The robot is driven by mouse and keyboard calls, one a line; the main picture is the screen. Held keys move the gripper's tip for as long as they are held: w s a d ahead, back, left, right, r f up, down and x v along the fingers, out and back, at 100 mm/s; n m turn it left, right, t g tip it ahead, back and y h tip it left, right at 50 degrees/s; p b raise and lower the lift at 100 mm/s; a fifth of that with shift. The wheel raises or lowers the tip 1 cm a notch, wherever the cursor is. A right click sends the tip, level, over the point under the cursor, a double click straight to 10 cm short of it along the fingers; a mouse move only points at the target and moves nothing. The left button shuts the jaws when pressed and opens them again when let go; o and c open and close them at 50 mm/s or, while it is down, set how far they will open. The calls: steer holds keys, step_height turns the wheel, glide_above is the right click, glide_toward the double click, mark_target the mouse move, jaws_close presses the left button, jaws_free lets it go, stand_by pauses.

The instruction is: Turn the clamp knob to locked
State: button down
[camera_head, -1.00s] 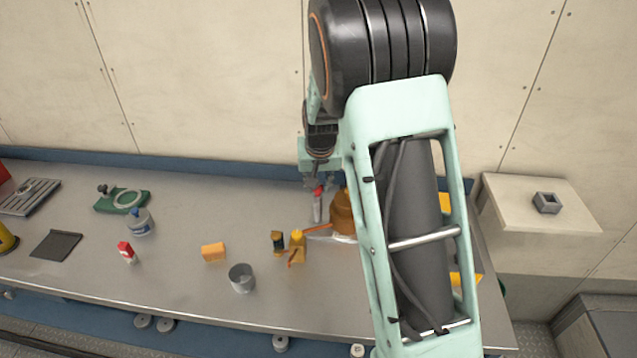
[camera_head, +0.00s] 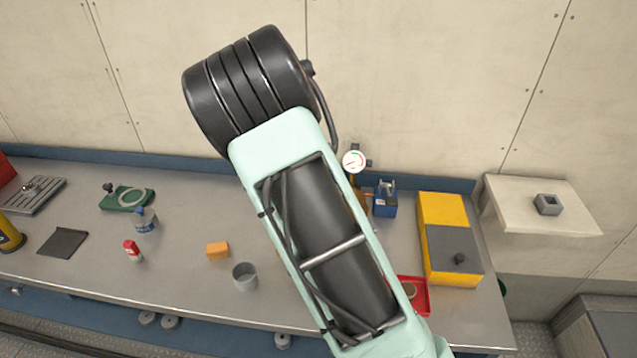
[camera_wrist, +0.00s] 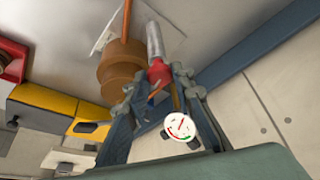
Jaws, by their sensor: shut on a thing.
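In the wrist view, my gripper (camera_wrist: 160,82) is shut on a red piece (camera_wrist: 158,72) with a silver cylinder (camera_wrist: 154,38) beyond it. I cannot tell whether this is the clamp knob, nor read any locked marking. A brown round body (camera_wrist: 124,66) stands beside the fingers, on the left, with a pale plate (camera_wrist: 108,36) by it. A white dial gauge with a red needle (camera_wrist: 181,133) shows between the fingers; it also shows in the head view (camera_head: 354,161).
Right of my arm are a blue box (camera_head: 384,204), a yellow box with a grey lid (camera_head: 442,210) and a red tray (camera_head: 422,297). Left of it are a grey cup (camera_head: 245,278), an orange block (camera_head: 217,250) and a bottle (camera_head: 145,221). The wall stands close behind the bench.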

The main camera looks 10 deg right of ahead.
steer(key=shift+a+m, duration=0.1)
steer(key=shift+m, duration=0.3)
steer(key=c, duration=1.7)
jaws_free()
steer(key=shift+o, duration=0.2)
steer(key=v, duration=1.2)
steer(key=shift+w, duration=0.2)
